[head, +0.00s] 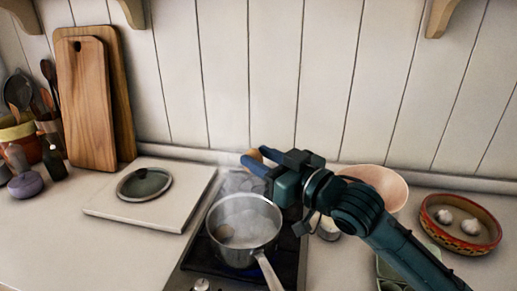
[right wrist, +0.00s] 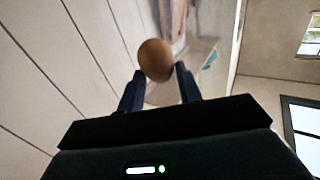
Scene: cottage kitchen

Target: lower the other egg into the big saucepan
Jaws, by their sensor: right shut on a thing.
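The big saucepan (head: 233,257) stands on the dark hob, uncovered and steaming, with its handle toward the front. A brown egg (head: 225,232) lies inside it, at the left of the pan. My right gripper (head: 259,160) is shut on another brown egg (head: 256,154), held up above and behind the pan, near the wall. In the right wrist view this egg (right wrist: 156,60) sits between the two fingertips, and its upper part sticks out beyond them. My left gripper is not in view.
A lid (head: 144,184) lies on a pale board (head: 110,207) left of the hob (head: 188,262). A pink bowl (head: 378,181) stands behind my right arm. A patterned dish (head: 485,246) with white bulbs is at the right. Wooden cutting boards (head: 87,110) lean at the left.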

